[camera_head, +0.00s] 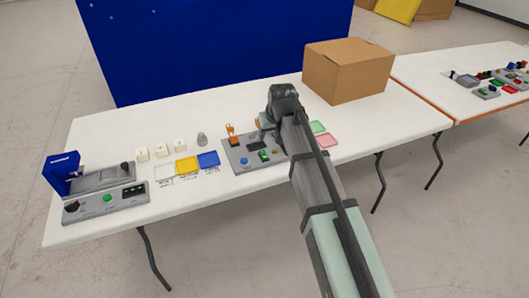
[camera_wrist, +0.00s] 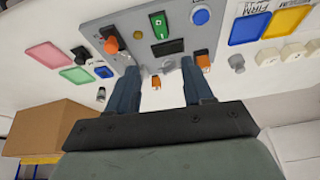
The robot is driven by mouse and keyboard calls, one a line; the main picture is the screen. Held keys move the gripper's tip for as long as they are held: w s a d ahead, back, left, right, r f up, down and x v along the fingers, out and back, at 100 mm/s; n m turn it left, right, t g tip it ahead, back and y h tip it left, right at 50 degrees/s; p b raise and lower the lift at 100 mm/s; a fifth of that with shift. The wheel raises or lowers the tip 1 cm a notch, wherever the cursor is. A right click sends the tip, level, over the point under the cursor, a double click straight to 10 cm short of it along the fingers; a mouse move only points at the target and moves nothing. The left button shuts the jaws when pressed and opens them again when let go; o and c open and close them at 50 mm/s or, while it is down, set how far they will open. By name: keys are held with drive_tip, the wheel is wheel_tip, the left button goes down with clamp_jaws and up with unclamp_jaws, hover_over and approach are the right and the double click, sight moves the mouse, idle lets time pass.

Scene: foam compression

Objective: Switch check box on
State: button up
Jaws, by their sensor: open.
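The check box is a grey control panel that shows in the wrist view (camera_wrist: 140,42) and on the table in the head view (camera_head: 232,156). In the wrist view it carries a green rocker switch (camera_wrist: 158,25), a blue button (camera_wrist: 200,15) and an orange knob (camera_wrist: 110,45). In the head view the green switch (camera_head: 264,155) shows beside my arm. My gripper (camera_wrist: 160,76) is open, its two fingers apart with nothing gripped between them, near the panel's edge. I cannot tell whether the fingers touch the panel. In the head view my arm hides part of the panel's right side.
A cardboard box (camera_head: 347,70) stands behind on the right. Yellow (camera_head: 187,165) and blue (camera_head: 208,160) trays lie left of the panel; pink (camera_head: 327,140) and green (camera_head: 317,127) ones lie right. A blue press machine (camera_head: 61,170) stands at the far left.

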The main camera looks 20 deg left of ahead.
approach(264, 154)
drive_tip(key=shift+n, duration=0.3)
drive_tip(key=x, duration=0.7)
drive_tip(key=shift+w+a+f, duration=0.1)
drive_tip(key=shift+a+f, duration=0.1)
drive_tip(key=shift+f, duration=0.1)
clamp_jaws()
